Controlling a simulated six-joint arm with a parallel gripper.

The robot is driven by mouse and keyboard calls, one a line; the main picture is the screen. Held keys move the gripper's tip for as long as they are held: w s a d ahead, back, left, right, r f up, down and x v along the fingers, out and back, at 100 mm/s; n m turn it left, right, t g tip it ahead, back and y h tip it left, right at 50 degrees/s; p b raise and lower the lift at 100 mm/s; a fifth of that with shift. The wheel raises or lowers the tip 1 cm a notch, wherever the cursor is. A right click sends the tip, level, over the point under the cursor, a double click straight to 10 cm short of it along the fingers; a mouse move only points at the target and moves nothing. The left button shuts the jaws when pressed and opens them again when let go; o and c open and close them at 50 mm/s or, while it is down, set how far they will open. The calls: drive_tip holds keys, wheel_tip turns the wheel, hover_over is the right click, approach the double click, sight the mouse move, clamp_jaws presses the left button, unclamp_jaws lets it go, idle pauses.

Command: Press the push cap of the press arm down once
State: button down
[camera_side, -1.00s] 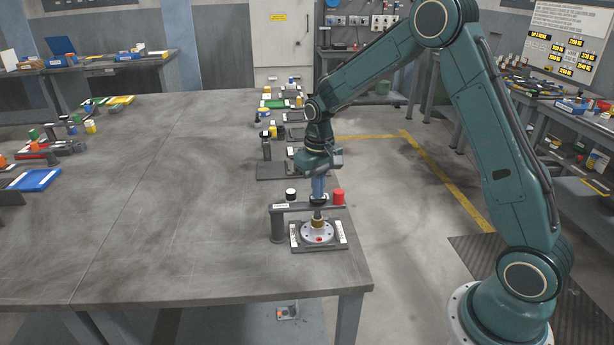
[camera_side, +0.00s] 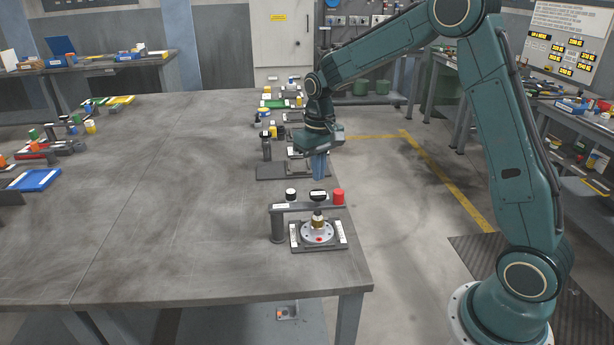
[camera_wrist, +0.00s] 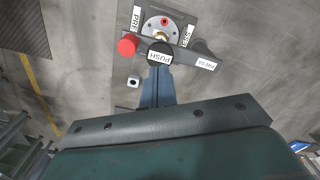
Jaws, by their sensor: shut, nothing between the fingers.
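The press arm (camera_side: 297,206) is a dark horizontal bar on a post at the near right of the table. Its black push cap (camera_side: 318,194) stands on top, over a brass-coloured part and a round silver flange (camera_side: 318,232). In the wrist view the cap (camera_wrist: 159,53) carries the label PUSH, and the bar (camera_wrist: 205,63) shows beside it. My gripper (camera_side: 319,180) points down just above and behind the cap, with a visible gap in the side view. Its blue fingers (camera_wrist: 157,85) are together and hold nothing.
More fixtures line the table's right edge behind. The table's middle (camera_side: 170,200) is clear.

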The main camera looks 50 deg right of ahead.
drive_tip(key=shift+r, duration=1.3)
drive_tip(key=shift+r, duration=0.1)
drive_tip(key=s+a+r+n+t, duration=0.1)
drive_tip(key=s+a+r+t, duration=0.3)
drive_tip(key=s+r, duration=0.8)
drive_tip(key=s+a+n, duration=0.1)
drive_tip(key=s+a, duration=0.1)
drive_tip(key=s, duration=0.5)
drive_tip(key=s+a+f+n+t, duration=0.1)
drive_tip(key=s+a, duration=0.1)
drive_tip(key=s, duration=0.6)
drive_tip(key=shift+s+a+f+t, duration=0.2)
drive_tip(key=shift+s+a+t, duration=0.05)
drive_tip(key=shift+t, duration=0.05)
